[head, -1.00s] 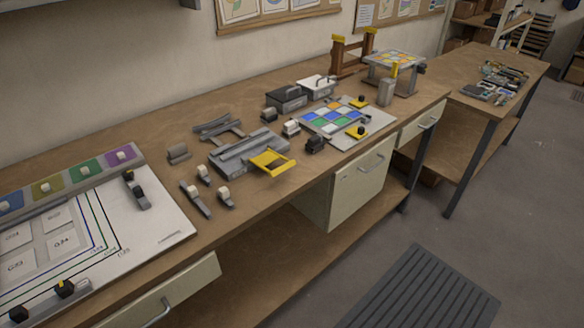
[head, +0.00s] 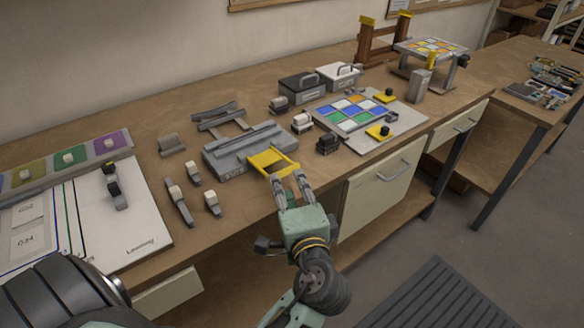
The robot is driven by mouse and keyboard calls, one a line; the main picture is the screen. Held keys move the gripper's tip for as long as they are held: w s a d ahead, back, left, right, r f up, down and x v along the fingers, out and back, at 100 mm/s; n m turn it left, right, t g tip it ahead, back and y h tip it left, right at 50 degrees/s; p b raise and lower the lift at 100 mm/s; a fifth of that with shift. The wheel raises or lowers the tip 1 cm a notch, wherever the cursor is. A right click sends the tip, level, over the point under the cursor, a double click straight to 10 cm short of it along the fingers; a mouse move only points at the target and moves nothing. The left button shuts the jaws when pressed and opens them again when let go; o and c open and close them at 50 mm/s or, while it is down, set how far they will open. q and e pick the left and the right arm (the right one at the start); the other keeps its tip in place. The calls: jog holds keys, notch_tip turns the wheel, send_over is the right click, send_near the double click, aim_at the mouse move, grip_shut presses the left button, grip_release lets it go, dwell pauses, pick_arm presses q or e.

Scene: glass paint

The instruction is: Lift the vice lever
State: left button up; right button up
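The vice (head: 235,156) is a grey metal block with a long groove, lying on the workbench near its front edge. Its lever (head: 265,161) is a yellow frame with an open middle, sticking out from the vice's right front, low near the bench edge.
Small grey clamps (head: 178,203) lie left of the vice. A black block (head: 328,144) and a board with coloured glass tiles (head: 410,115) are to the right. A white layout board (head: 145,225) is at the left. A drawer (head: 380,190) is below the bench edge.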

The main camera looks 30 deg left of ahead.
aim_at(285, 175)
pick_arm(q)
jog(key=p+x, duration=0.1)
jog(key=x, duration=0.5)
jog(key=shift+w+a, duration=0.15)
jog(key=shift+w, duration=0.15)
grip_shut()
dwell(0.4)
